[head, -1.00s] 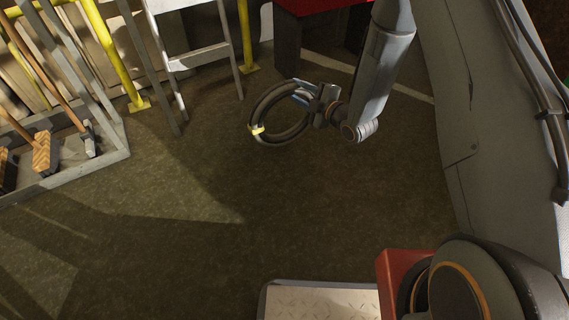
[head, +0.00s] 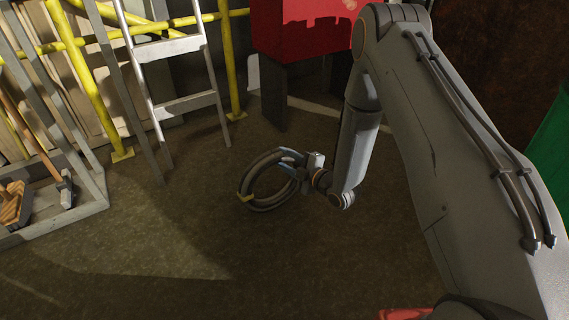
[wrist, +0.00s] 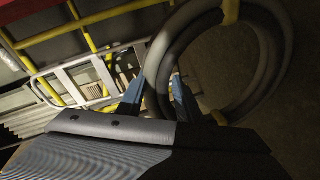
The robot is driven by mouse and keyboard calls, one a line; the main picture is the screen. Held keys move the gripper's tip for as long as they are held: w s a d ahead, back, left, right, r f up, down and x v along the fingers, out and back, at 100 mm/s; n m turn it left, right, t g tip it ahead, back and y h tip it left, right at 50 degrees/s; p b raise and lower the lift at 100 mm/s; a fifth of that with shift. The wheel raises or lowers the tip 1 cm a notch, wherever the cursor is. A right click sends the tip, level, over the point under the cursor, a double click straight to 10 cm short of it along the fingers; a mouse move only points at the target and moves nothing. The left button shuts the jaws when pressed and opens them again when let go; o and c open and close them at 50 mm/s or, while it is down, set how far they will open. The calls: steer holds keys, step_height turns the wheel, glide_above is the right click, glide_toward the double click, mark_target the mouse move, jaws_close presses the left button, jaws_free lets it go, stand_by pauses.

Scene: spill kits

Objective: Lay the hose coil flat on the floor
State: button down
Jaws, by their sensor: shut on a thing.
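The hose coil (head: 249,190) is a dark grey ring with yellow ties, in the middle of the head view. My gripper (head: 291,160) is shut on the coil's upper right side. The coil is tilted, not flat. Its lower edge looks close to the floor (head: 300,265), but I cannot tell whether it touches. In the wrist view the coil (wrist: 276,50) fills the upper right, with the blue fingers of my gripper (wrist: 158,100) on its near left side.
A grey ladder (head: 187,104) and yellow railing (head: 233,70) stand behind. A rack with brooms (head: 66,205) is at the left. A red box on dark legs (head: 290,35) stands at the back. The floor in front of the coil is clear.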

steer(key=shift+f, duration=0.35)
steer(key=c, duration=1.3)
jaws_free()
steer(key=shift+o, duration=0.2)
